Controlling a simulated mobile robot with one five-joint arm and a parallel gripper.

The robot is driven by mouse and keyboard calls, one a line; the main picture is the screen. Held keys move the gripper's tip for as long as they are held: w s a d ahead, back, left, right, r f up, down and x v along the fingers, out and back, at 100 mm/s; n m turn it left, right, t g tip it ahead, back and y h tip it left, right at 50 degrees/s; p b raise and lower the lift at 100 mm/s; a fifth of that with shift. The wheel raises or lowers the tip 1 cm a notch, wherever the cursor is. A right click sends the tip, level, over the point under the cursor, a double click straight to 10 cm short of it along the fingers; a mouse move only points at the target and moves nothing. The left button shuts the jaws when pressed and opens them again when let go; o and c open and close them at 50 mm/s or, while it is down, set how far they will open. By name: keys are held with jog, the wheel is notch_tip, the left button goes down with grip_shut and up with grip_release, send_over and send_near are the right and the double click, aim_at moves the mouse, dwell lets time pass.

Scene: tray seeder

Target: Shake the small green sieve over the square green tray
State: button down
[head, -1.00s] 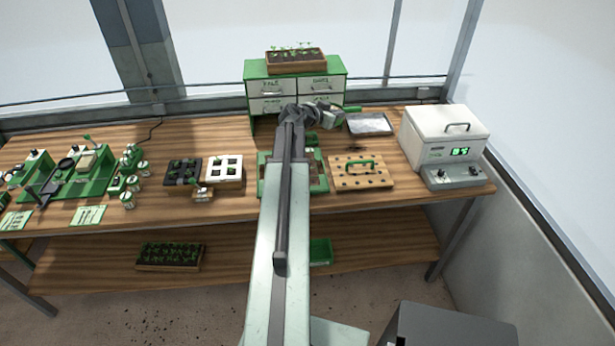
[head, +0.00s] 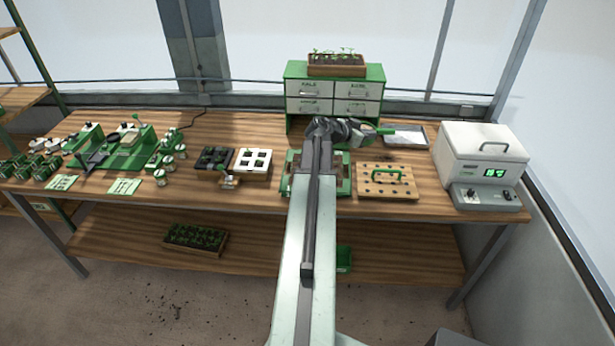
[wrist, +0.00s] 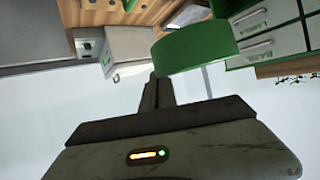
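My gripper (head: 366,132) is above the back of the bench and points right. It appears shut on the small green sieve (head: 385,130), whose green part sticks out past the fingers. In the wrist view the sieve (wrist: 195,48) is a large curved green shape at the end of a dark finger, and its mesh is hidden. The square green tray (head: 288,184) lies on the bench below and in front of the gripper. My arm crosses over its middle and hides much of it.
A grey metal tray (head: 405,140) lies right of the gripper, with a white box (head: 470,160) further right. A wooden board with a green handle (head: 388,176) sits right of the green tray. Green drawers (head: 334,72) stand behind. A white pot tray (head: 240,165) is at left.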

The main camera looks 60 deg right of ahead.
jog(key=w+a+f+b, duration=0.4)
jog(key=w+a+f, duration=0.1)
jog(key=w+a, duration=0.35)
jog(key=w+a+f+b, duration=0.45)
jog(key=w+a, duration=0.25)
jog(key=a, duration=0.3)
notch_tip(320, 180, down, 5)
jog(key=b, duration=0.4)
jog(key=w+d+r, duration=0.1)
jog(key=w+d, duration=0.4)
jog(key=d, duration=0.8)
jog(key=w+d, duration=0.5)
jog(key=d, duration=0.8)
jog(key=s+d, duration=0.4)
jog(key=s, duration=0.6)
jog(key=s+a+r+p, duration=0.1)
jog(key=s+a, duration=0.2)
jog(key=a, duration=0.5)
jog(key=s+a+r+p, duration=0.1)
jog(key=s+a+p, duration=0.1)
jog(key=a, duration=0.7)
jog(key=s+a+r+p, duration=0.1)
jog(key=s+a, duration=0.3)
jog(key=a, duration=0.4)
jog(key=shift+s+a+r+m+g, duration=0.2)
jog(key=shift+s+r+m+g, duration=0.2)
jog(key=shift+r, duration=0.1)
